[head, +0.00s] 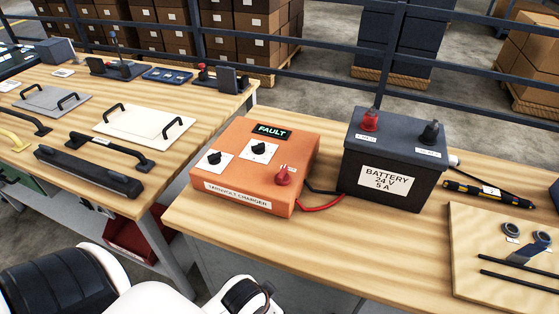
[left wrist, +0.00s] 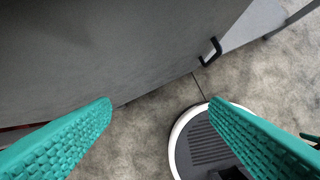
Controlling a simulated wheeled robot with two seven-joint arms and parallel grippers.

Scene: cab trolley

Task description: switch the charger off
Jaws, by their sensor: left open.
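The orange charger (head: 250,170) sits on the wooden table and is labelled "TARNVOLT CHARGER". Its small display (head: 271,131) reads "FAULT". Two black knobs on white plates are on its top, one at the left (head: 214,157) and one below the display (head: 259,148). A red knob (head: 283,175) is at its right front. In the left wrist view my left gripper (left wrist: 160,120) shows two teal fingers spread wide with nothing between them, over the floor beside a grey panel. Neither gripper's fingers show in the head view, only parts of my body at the lower left.
A dark battery (head: 392,160) marked "24 V 5 A" stands right of the charger, with red and black cables between them. A tool (head: 487,192) and a board (head: 500,235) with tape rolls lie further right. A second table (head: 70,170) at left holds handles and plates. A railing runs behind.

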